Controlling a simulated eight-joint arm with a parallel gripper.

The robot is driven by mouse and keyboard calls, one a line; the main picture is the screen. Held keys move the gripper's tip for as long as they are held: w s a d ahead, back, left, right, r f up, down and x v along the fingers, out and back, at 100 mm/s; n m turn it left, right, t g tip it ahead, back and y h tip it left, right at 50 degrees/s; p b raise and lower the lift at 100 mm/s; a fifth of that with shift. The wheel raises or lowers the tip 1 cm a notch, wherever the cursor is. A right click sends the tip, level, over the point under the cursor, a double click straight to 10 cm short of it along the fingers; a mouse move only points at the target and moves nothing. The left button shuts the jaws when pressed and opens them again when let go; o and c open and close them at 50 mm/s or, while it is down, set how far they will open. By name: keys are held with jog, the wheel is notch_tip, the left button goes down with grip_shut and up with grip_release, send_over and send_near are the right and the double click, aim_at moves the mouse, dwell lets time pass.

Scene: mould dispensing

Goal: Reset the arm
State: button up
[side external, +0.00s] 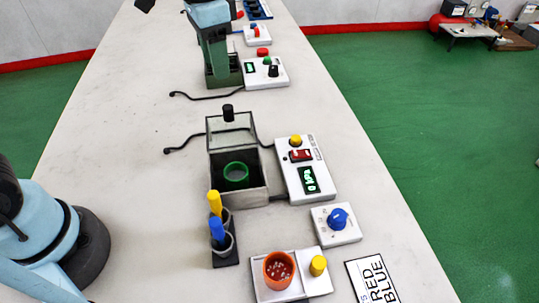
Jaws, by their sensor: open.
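My gripper is not in view; part of my light blue arm with a dark joint fills the lower left of the side external view. On the bench, an open-topped box (222,187) with a raised clear lid (232,139) holds a green ring (236,174). To its right is a white control unit (318,190) with a lit display, a red switch and a yellow knob.
A dark holder (225,257) carries yellow and blue handled tools. A blue dial box (337,222) and a lettered card (371,279) sit at the right. A green machine (217,63) and another control box (266,73) stand farther back. The left bench surface is mostly clear.

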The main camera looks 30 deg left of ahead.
jog(key=s+a+f+n+t, duration=0.5)
jog(key=s+a+t, duration=0.1)
jog(key=s, duration=0.3)
jog(key=shift+s+f+n+t, duration=0.2)
jog(key=shift+f+n+t, duration=0.1)
jog(key=shift+n, duration=0.1)
jog(key=shift+a+r, duration=0.1)
dwell(1.1)
